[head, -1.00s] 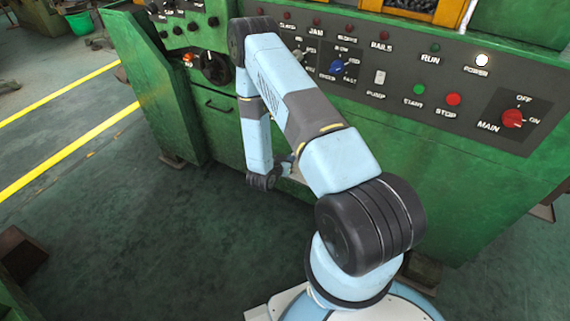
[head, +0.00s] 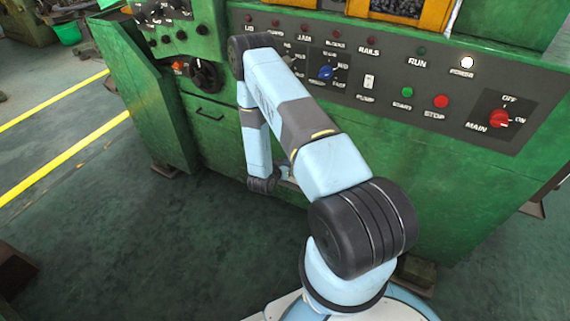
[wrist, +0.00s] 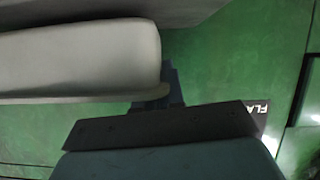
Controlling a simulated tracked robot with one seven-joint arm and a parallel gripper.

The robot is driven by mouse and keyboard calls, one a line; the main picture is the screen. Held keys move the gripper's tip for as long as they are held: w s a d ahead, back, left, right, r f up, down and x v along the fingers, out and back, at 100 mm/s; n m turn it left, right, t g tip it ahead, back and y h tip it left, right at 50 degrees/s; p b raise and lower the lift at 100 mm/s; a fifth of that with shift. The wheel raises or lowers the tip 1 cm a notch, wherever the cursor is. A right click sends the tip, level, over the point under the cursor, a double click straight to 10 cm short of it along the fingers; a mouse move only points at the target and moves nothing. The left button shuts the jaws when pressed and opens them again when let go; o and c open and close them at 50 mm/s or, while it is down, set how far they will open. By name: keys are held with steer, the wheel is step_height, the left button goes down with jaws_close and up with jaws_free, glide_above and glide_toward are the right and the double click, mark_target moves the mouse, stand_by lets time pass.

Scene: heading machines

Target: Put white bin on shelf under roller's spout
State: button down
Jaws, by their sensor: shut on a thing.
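The white bin (wrist: 80,55) fills the upper left of the wrist view, pale grey in the shade, and only part of it shows. My gripper (wrist: 165,92) is shut on the bin's rim at its right end. In the head view my arm reaches down in front of the green machine, and its links mostly hide the gripper and bin. A small pale part shows beside the wrist there, but I cannot tell what it is. I cannot make out the shelf or the roller's spout in either view.
A green machine (head: 440,190) with a dark control panel (head: 385,75) stands close in front of me. A green cabinet (head: 150,110) juts out at its left. Open floor (head: 120,235) with yellow lines lies left. A dark object (head: 15,270) sits at the left edge.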

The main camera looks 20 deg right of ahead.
steer(key=shift+f, duration=0.35)
stand_by(0.6)
steer(key=c, duration=1.2)
jaws_free()
steer(key=shift+o, duration=0.2)
steer(key=v, duration=1.3)
steer(key=shift+s+a, duration=0.2)
steer(key=shift+a, duration=0.1)
